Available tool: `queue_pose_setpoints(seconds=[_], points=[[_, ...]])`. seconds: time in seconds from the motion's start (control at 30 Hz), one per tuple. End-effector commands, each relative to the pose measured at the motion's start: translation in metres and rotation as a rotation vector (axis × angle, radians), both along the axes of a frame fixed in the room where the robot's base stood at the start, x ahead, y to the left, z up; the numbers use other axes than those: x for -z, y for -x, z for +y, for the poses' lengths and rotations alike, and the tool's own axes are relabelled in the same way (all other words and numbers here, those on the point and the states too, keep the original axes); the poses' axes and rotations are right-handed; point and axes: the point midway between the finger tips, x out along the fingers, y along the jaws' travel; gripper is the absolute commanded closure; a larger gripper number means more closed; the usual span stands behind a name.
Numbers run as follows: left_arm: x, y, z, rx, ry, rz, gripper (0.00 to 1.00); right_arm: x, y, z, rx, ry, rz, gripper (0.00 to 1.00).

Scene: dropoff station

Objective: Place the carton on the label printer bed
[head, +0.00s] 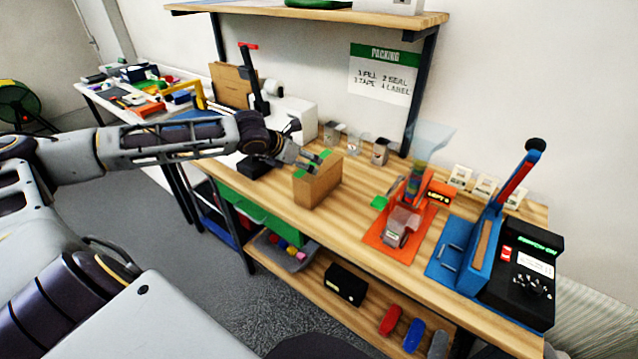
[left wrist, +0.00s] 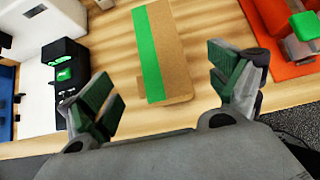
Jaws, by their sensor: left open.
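The carton (head: 318,184) is a brown box with a green strip on top. It stands upright on the wooden bench, and its top shows in the left wrist view (left wrist: 178,48). My left gripper (head: 311,161) is open at the carton's top. In the left wrist view the fingers (left wrist: 166,90) are spread to either side of the carton's near end, with gaps showing. A black device with a green patch (left wrist: 64,76), probably the label printer, is left of the carton; a black part shows there in the head view (head: 254,166). Its bed is not clear. My right gripper is out of view.
An orange station with a clear hopper (head: 402,226) stands right of the carton. A blue press (head: 468,250) and black control box (head: 522,270) are farther right. Small containers (head: 355,146) line the back. A shelf (head: 310,12) hangs above.

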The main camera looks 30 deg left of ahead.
Motion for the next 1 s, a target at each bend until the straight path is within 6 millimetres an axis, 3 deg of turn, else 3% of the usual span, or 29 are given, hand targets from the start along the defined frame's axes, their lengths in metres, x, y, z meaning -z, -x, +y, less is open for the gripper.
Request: queue_pose_setpoints(seconds=[0.27,0.6,1.0], points=[[0.007,-0.007,0.000,-0.001,0.003,-0.002,0.09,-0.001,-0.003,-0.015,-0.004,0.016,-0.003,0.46],[0.016,-0.016,-0.001,0.000,0.003,-0.002,0.09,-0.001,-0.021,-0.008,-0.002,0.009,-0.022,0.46],[0.029,-0.029,-0.002,-0.001,0.004,-0.002,0.09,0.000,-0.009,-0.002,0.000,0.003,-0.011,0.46]])
